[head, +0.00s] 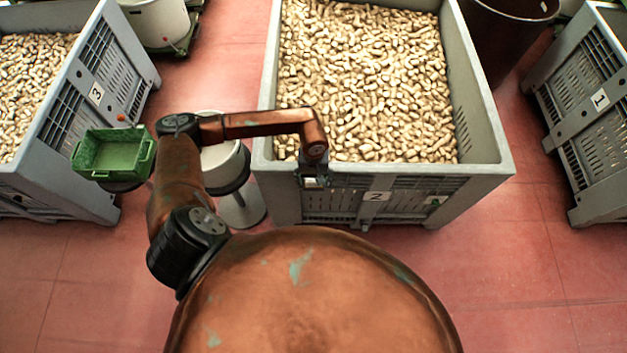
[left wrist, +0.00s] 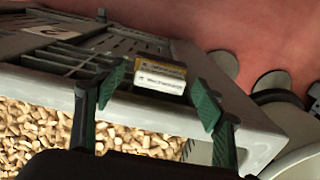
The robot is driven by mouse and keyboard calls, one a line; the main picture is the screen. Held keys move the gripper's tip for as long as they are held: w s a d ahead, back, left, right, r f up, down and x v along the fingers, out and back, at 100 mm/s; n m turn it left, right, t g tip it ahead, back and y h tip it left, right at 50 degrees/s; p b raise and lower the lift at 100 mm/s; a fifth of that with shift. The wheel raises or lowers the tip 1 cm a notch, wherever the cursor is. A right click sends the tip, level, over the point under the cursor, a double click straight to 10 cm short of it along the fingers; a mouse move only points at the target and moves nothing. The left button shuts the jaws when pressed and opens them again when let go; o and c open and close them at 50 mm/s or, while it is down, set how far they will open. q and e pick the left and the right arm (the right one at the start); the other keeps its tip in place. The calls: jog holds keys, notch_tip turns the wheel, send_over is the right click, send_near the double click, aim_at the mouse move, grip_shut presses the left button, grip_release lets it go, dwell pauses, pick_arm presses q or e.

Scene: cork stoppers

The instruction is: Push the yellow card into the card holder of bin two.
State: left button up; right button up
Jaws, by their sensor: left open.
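Bin two (head: 486,165) is the grey crate in the middle of the head view, with a "2" plate (head: 376,196) on its front wall. My left gripper (head: 314,181) hangs at the left part of that wall. In the left wrist view it is open (left wrist: 157,88), with one green-padded finger on each side of a small holder. The yellow card (left wrist: 172,68) shows there as a narrow yellow strip beside a white printed strip (left wrist: 160,81). I cannot tell how deep the card sits. No finger clearly touches it. My right gripper is not in view.
Bin two is filled with cork stoppers (head: 365,80). Bin three (head: 95,95) stands at the left and bin one (head: 600,100) at the right. A green tray (head: 115,155) and a white round container (head: 222,165) are left of bin two. The red floor (head: 520,240) in front is clear.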

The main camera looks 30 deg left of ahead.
pick_arm(q)
notch_tip(320, 180, up, 11)
jog(key=shift+f, duration=0.2)
dwell(0.6)
